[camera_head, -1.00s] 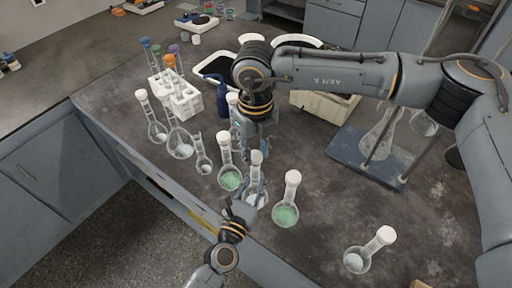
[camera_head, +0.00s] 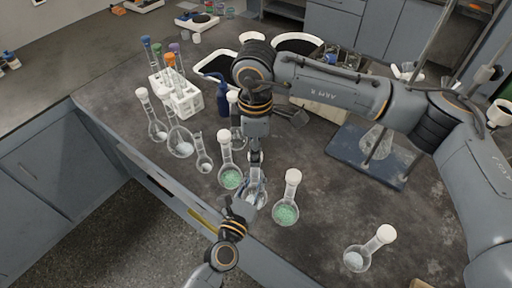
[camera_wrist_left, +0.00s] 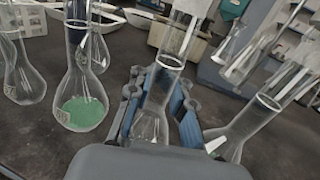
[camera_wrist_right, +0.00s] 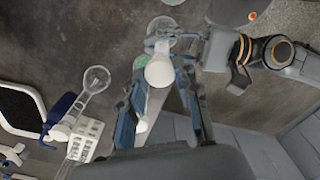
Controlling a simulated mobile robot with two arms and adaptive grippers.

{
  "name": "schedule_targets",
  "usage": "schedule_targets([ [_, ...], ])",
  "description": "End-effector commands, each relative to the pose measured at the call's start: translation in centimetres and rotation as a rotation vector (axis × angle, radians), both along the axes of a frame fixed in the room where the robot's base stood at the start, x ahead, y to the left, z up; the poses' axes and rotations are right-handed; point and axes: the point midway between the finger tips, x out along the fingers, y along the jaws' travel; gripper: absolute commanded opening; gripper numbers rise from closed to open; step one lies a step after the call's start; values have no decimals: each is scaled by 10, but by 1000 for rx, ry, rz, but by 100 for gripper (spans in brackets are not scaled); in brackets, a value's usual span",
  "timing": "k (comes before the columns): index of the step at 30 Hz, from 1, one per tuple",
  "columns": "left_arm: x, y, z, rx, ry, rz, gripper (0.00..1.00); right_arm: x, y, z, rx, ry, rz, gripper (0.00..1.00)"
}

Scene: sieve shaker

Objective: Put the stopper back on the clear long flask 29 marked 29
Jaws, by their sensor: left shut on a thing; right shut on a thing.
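The clear long flask (camera_head: 250,192) stands near the table's front edge; it also shows in the left wrist view (camera_wrist_left: 155,100), neck rising between the fingers. No number on it is readable. My left gripper (camera_head: 243,203) is shut on the flask, fingers on both sides of it. My right gripper (camera_head: 256,160) comes down from above over the flask's neck. In the right wrist view a white stopper (camera_wrist_right: 160,71) sits between its fingers, and it is shut on it. The right fingers hide the flask's mouth in the head view, so I cannot tell whether the stopper touches it.
Green-filled flasks (camera_head: 231,178) (camera_head: 286,214) stand close on either side, both with white stoppers. Another stoppered flask (camera_head: 357,260) stands front right. More flasks (camera_head: 181,147), a tube rack (camera_head: 186,98) and a blue bottle (camera_head: 222,98) stand behind. A blue-based stand (camera_head: 372,178) is right.

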Motion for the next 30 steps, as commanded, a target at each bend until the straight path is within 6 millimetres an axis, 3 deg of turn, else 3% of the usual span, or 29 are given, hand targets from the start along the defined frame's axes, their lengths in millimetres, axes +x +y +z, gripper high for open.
schedule_targets([
  [4,-1,-1,0,-1,1,-4,0,0,0,0,5,1,-100,16],
  [12,-1,-2,0,0,2,-5,0,1,-1,1,3,-1,-107,16],
  [13,-1,-2,0,0,2,-5,0,1,-1,1,3,-1,-107,33],
  [16,-1,-2,0,0,2,-5,0,1,-1,0,3,-1,-106,54],
  [25,-1,-1,0,1,2,-4,0,0,-1,1,2,1,-104,54],
  [30,0,-1,0,1,2,-3,0,1,0,20,4,0,-103,54],
])
